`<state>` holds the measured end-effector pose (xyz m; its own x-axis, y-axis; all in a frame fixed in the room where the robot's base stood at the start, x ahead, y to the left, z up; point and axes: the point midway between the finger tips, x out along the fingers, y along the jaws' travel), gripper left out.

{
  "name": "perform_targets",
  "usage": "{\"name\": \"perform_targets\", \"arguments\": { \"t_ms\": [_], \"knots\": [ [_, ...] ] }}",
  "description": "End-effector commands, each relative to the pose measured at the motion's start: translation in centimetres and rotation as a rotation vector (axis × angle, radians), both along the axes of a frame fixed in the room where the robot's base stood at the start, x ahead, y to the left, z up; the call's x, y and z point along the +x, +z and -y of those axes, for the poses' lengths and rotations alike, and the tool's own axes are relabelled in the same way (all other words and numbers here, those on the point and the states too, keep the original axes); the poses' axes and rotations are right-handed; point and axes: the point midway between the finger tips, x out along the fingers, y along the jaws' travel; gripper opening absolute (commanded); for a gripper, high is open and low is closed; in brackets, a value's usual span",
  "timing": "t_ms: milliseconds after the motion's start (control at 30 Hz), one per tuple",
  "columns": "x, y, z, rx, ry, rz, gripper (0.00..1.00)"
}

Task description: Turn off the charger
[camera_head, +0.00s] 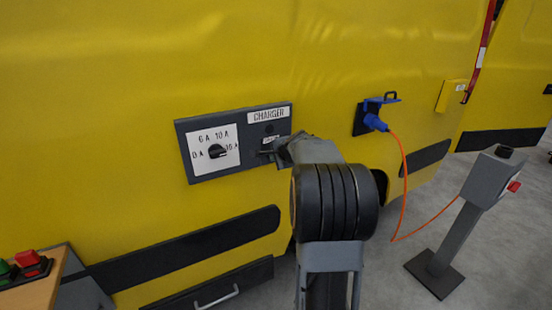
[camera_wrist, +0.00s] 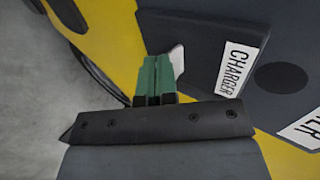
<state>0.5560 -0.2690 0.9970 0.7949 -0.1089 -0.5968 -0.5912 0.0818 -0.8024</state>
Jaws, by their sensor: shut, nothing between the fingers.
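The dark grey charger panel (camera_head: 240,117) is fixed to the yellow vehicle side, with a white "CHARGER" label (camera_head: 268,114) at its upper right. My gripper (camera_head: 267,151) is at the panel's right part, right of the knob, partly covering a second label. In the wrist view my gripper's green fingertips (camera_wrist: 157,78) are together beside the panel (camera_wrist: 205,45); contact cannot be told.
A blue plug (camera_head: 375,122) sits in a socket to the right, its orange cable (camera_head: 404,185) running to a grey post (camera_head: 448,225). A bench with green and red buttons (camera_head: 29,259) is at lower left. A dark round spot (camera_wrist: 280,78) shows beside the label.

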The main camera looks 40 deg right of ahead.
Motion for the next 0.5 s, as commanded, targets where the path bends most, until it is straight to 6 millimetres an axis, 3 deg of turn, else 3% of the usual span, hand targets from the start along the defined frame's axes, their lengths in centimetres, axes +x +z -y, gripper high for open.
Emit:
{"name": "perform_targets", "arguments": {
  "t_ms": [500],
  "knots": [
    [0.0, 1.4, 0.0, -0.001, -0.001, 0.001, 0.00]
  ]
}}
